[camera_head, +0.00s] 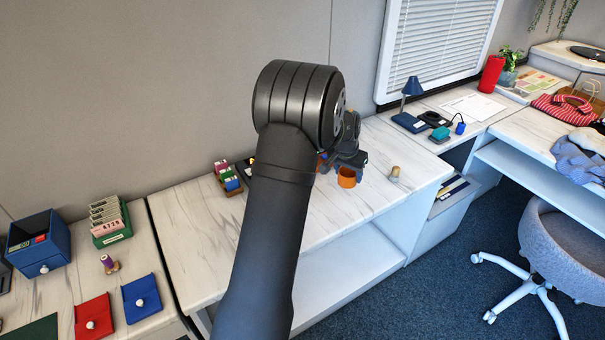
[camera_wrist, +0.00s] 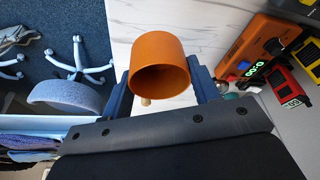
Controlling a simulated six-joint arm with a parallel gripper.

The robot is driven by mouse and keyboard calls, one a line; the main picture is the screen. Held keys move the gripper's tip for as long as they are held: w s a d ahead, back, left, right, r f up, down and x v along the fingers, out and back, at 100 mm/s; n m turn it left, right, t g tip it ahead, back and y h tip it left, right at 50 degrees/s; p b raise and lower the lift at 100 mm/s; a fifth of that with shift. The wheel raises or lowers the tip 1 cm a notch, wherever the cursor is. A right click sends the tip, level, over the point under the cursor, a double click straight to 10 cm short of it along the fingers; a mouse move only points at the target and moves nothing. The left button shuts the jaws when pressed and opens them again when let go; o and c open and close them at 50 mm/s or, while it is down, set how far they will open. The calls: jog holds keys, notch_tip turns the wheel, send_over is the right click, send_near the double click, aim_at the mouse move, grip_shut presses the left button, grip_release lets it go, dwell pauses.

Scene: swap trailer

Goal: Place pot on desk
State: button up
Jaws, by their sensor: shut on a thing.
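An orange pot (camera_head: 347,178) is at my gripper (camera_head: 352,160) over the white marbled desk (camera_head: 300,215), near its front edge. In the wrist view the pot (camera_wrist: 160,67) sits between the two dark fingers of my gripper (camera_wrist: 160,92), with its open mouth facing the camera. My gripper is shut on the pot. Whether the pot's base touches the desk top cannot be told. My arm hides part of the desk behind and to the left of the pot.
A small tan cylinder (camera_head: 395,172) stands right of the pot. An orange device with a green display (camera_wrist: 258,55) and red and yellow tools lie nearby in the wrist view. Small boxes (camera_head: 228,177) stand left of my arm. A grey chair (camera_head: 560,245) stands at right.

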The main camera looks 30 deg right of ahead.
jog(key=shift+s+r, duration=0.1)
jog(key=shift+s, duration=0.1)
jog(key=shift+r, duration=0.1)
